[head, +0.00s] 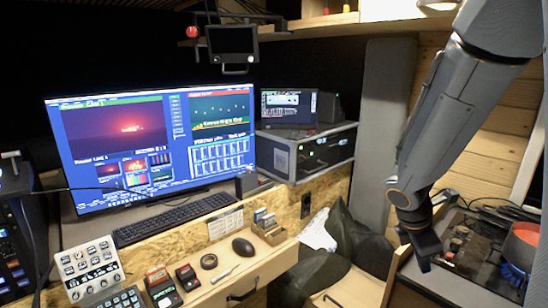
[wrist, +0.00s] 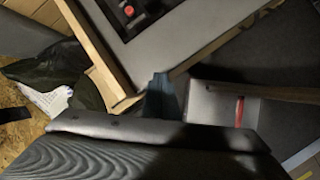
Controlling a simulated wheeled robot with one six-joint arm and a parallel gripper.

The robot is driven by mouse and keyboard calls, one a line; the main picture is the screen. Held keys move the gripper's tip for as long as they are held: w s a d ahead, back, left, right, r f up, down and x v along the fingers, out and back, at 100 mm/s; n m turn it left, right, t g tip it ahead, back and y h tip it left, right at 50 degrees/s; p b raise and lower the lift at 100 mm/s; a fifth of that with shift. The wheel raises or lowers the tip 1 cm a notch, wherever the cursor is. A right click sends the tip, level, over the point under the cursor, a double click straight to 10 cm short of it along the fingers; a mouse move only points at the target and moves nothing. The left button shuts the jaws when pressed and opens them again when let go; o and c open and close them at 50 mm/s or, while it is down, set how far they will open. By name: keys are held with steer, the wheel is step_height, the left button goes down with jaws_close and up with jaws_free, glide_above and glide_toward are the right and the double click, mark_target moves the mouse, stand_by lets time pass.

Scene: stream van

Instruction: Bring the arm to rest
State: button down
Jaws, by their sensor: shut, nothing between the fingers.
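My gripper (head: 424,262) hangs at the lower right of the head view, at the end of my grey arm (head: 455,105), which comes down from the top right. It points down beside the left edge of the right-hand bench (head: 452,284). In the wrist view the gripper (wrist: 161,88) shows as a dark narrow shape at the middle, with its fingers together and nothing held. The bench edge (wrist: 112,68) lies just past it there. I cannot tell whether the gripper touches the bench.
A desk with a large monitor (head: 150,148), keyboard (head: 165,217) and mouse (head: 243,247) stands at the left. A dark jacket (head: 350,245) lies between desk and bench.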

steer(key=s+a+m+y, duration=0.2)
steer(key=s+a+m, duration=0.1)
steer(key=a+m, duration=0.5)
steer(key=s+a+f+m+y+b, duration=0.1)
steer(key=s+a+m+y, duration=0.2)
steer(key=a+m, duration=0.6)
steer(key=shift+s+a+f, duration=0.15)
steer(key=shift+s+a, duration=0.1)
steer(key=shift+s, duration=0.45)
